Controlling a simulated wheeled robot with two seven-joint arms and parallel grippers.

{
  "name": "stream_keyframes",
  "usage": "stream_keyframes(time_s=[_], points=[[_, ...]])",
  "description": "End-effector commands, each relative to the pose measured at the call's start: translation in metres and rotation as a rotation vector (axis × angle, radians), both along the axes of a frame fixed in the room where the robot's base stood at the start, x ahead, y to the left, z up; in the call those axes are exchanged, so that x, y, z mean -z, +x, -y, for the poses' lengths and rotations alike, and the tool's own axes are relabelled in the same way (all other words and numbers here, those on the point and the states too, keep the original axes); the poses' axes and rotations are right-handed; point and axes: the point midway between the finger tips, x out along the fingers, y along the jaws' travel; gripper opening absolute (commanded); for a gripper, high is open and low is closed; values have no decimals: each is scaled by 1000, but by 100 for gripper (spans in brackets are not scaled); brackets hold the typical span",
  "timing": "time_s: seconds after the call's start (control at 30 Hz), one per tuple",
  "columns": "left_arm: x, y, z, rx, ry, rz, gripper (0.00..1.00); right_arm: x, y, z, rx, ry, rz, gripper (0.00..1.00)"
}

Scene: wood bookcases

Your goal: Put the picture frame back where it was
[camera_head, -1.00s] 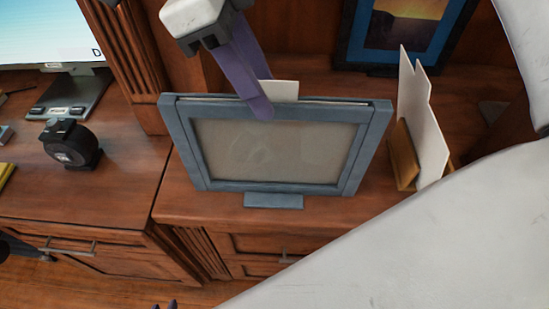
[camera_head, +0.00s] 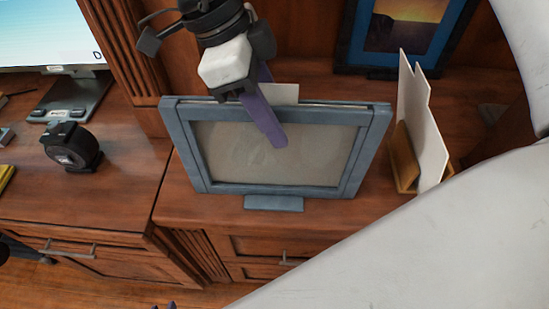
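A blue-grey picture frame (camera_head: 180,150) with a blank greyish panel and a small foot stands on the wooden cabinet top, leaning slightly. My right gripper (camera_head: 272,112) comes down from above at the frame's top edge. One purple finger hangs in front of the panel; the other shows only in part above the top edge, its tip hidden behind the frame. The fingers look open around the top edge; contact cannot be made out. Two small purple tips at the bottom edge look like my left gripper (camera_head: 164,305), mostly out of view.
A second blue frame (camera_head: 352,40) with a sunset picture stands behind. A wooden holder (camera_head: 404,165) with white cards (camera_head: 423,130) is to the right. A white card (camera_head: 284,93) shows behind the blue-grey frame. A black tape measure (camera_head: 72,147) and a monitor (camera_head: 50,35) are left.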

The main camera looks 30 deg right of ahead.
Motion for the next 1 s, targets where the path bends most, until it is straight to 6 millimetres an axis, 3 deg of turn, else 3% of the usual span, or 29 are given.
stream_keyframes(time_s=[0.53,0.57,0.77,1.0], points=[[6,-3,0,0,1,-6,23,4,0,0,1,0,0,35],[6,-3,0,0,1,-6,23,4,0,0,1,0,0,33],[6,-3,0,1,2,-7,23,4,0,0,1,0,0,0],[6,-3,0,1,2,-7,23,4,0,0,1,0,0,0]])
